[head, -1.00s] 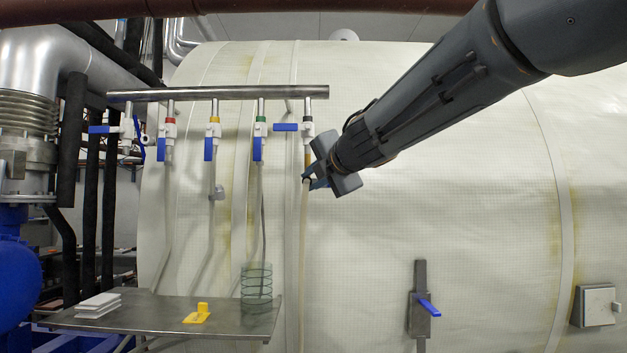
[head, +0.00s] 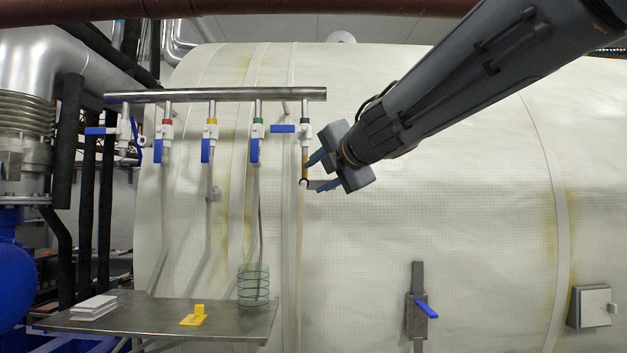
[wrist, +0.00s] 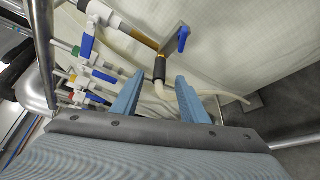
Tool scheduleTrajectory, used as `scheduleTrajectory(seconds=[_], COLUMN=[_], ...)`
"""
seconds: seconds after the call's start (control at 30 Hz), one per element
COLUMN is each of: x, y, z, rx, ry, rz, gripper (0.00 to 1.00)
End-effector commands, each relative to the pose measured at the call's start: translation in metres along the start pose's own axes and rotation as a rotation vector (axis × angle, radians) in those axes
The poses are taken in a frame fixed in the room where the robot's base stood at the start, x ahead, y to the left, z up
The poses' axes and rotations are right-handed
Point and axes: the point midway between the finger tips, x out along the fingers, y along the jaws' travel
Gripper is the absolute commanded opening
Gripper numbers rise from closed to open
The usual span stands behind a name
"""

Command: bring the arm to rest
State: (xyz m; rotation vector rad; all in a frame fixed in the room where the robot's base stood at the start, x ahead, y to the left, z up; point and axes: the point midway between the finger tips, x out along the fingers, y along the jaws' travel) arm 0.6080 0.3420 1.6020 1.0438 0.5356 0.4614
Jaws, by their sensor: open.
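My gripper (head: 318,173) is at the upper middle of the head view, just right of the rightmost hose line under the metal manifold. Its two blue fingers are spread apart, pointing left. In the wrist view my gripper (wrist: 165,95) shows both fingers open, with a black-collared hose end (wrist: 160,72) seen beyond and between them. Nothing is clearly held. I cannot tell whether a finger touches the hose.
The manifold pipe (head: 215,95) carries several valves with blue handles, close to the left of my gripper. Below stands a metal shelf (head: 150,322) with glass dishes (head: 253,286), a yellow piece (head: 194,317) and white plates (head: 94,307). Right of it is a blue-handled lever (head: 426,307).

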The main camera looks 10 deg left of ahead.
Motion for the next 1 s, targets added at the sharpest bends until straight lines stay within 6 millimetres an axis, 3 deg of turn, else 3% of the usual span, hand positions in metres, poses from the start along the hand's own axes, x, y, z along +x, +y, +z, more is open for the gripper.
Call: scheduleTrajectory(seconds=[0.2, 0.73, 0.87, 1.0], x=[-0.021, -0.022, -0.016, -0.012], y=[-0.001, -0.006, -0.045, -0.131], z=[0.001, 0.002, 0.011, 0.030], rx=[0.000, 0.018, 0.141, 0.404], ry=[-0.001, -0.005, -0.044, -0.150], rz=[-0.001, -0.006, -0.039, -0.118], gripper=[0.40, 0.40, 0.40, 0.40])
